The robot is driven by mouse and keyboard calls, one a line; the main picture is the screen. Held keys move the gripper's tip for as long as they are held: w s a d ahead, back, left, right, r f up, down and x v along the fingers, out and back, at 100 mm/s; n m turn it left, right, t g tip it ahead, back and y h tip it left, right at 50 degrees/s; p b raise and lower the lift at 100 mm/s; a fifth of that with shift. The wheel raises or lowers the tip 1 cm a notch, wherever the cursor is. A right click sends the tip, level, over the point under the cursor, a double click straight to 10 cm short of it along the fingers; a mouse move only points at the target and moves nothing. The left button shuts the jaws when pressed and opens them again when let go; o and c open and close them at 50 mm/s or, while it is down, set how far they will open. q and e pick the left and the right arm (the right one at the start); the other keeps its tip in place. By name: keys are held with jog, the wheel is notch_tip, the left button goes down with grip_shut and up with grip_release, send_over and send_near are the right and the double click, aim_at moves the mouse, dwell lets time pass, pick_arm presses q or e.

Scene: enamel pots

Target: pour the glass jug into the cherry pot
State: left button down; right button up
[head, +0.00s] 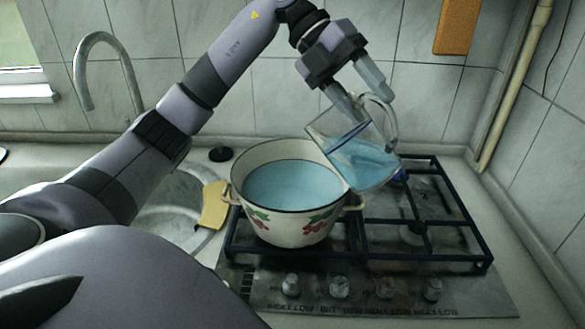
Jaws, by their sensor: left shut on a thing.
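The cherry pot (287,234) is cream enamel with a dark rim and painted red cherries. It stands upright on the left part of the hob and holds light blue liquid (293,184). The glass jug (352,150) is clear with a handle at its upper right. It is tilted over the pot's right rim, with its mouth towards the left, and blue liquid lies in its lower part. My left gripper (362,98) is above the jug, shut on it at the handle side. I cannot make out a falling stream. My right gripper is not in view.
The gas hob (470,287) has dark grates and several front knobs; its right side holds no pot. A sink (172,205) with a tap (128,70) and a yellow cloth (213,205) lie left. A pipe (515,85) runs up the right corner.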

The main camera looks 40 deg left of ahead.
pick_arm(q)
jog(key=shift+s+a+f+t+h, duration=0.1)
jog(key=shift+a+f+t+h, duration=0.2)
jog(key=shift+a+f+h, duration=0.35)
dwell(0.4)
jog(key=shift+s+a+h, duration=0.1)
jog(key=shift+a+h, duration=0.35)
jog(key=shift+h, duration=0.4)
dwell(0.8)
jog(key=shift+s+a+r+t+h, duration=0.1)
jog(key=shift+a+r+t+h, duration=0.1)
jog(key=shift+a+h, duration=0.3)
jog(key=shift+s+a+r+t+h, duration=0.1)
jog(key=shift+a+r+h, duration=0.05)
jog(key=shift+a+h, duration=0.3)
dwell(1.8)
jog(key=shift+a+r+h, duration=0.1)
jog(key=shift+a+h, duration=0.15)
jog(key=shift+a, duration=0.05)
dwell(0.5)
jog(key=shift+w+d+f+y, duration=0.1)
jog(key=shift+d+f+y, duration=0.15)
jog(key=shift+d+y, duration=0.35)
jog(key=shift+w+d+f+y, duration=0.1)
jog(key=shift+d+f+y, duration=0.1)
jog(key=shift+d+y, duration=0.7)
jog(key=shift+d, duration=0.1)
